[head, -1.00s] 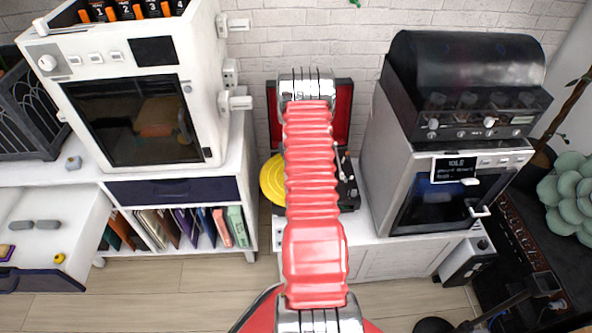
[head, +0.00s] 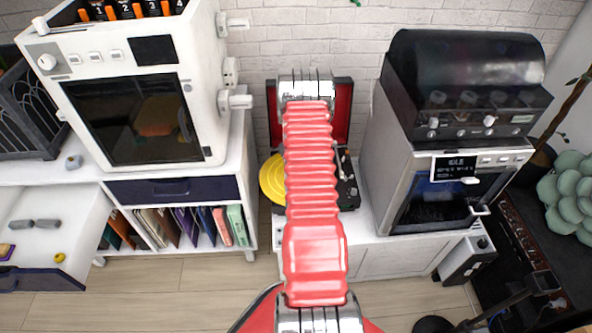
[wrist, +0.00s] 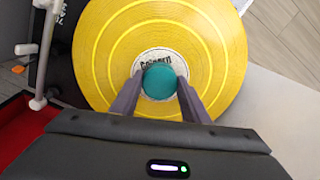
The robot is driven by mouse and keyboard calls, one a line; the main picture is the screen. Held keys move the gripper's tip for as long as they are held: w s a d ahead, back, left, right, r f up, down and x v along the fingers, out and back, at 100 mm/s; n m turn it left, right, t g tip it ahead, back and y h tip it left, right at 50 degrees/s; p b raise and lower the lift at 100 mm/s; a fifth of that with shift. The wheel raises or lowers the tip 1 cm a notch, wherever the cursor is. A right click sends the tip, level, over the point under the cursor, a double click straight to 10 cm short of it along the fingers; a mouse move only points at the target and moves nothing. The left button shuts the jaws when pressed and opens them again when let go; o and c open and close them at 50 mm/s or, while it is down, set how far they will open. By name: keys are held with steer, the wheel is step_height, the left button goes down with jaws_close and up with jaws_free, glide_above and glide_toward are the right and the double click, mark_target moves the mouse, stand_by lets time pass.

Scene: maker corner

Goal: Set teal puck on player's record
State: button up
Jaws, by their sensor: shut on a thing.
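The teal puck (wrist: 160,82) shows in the wrist view between the two fingertips of my gripper (wrist: 159,88), which is shut on it. It lies in line with the white centre label of the yellow record (wrist: 104,40). I cannot tell whether the puck touches the label or is held just above it. The yellow record also shows in the head view (head: 271,180), on the dark record player (head: 347,190) with its red-lined lid open. In the head view my red arm hides the gripper, the puck and much of the player.
The player's tonearm (wrist: 42,60) stands left of the record in the wrist view. In the head view a white machine (head: 130,90) stands to the left and a grey one (head: 430,150) close to the right. An open drawer (head: 75,235) is at the lower left.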

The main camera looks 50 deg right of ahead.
steer(key=o, duration=0.9)
step_height(320, 180, up, 11)
stand_by(1.2)
steer(key=shift+a, duration=0.1)
stand_by(0.9)
